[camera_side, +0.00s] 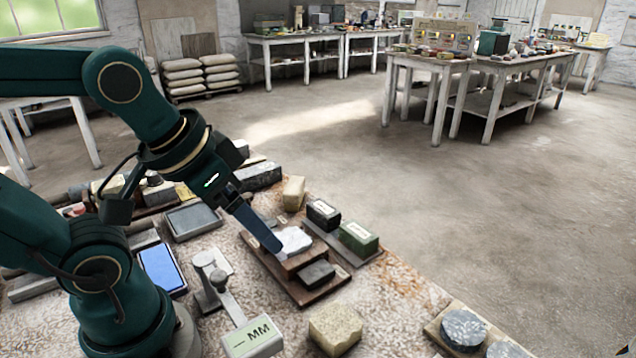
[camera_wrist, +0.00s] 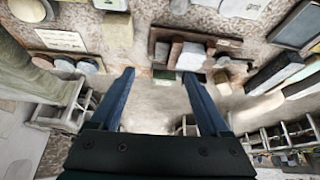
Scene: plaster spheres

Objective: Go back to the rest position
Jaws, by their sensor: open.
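My gripper (camera_side: 272,243) shows in the side view at the end of my arm. It points down and to the right, over the work table (camera_side: 395,310). Its fingertips appear close to a pale block (camera_side: 293,241) on a brown wooden stand (camera_side: 302,262); I cannot tell whether they touch it. In the wrist view my gripper (camera_wrist: 159,73) has its two blue fingers spread wide, with nothing held between them. No marker of a rest position shows.
A dark block (camera_side: 317,274) lies on the stand's lower board. Dark and green boxes (camera_side: 358,237) stand behind it. A beige block (camera_side: 335,328), a scale marked MM (camera_side: 252,337) and a blue-topped tray (camera_side: 162,270) are nearby. Grey round pieces (camera_side: 464,327) lie front right.

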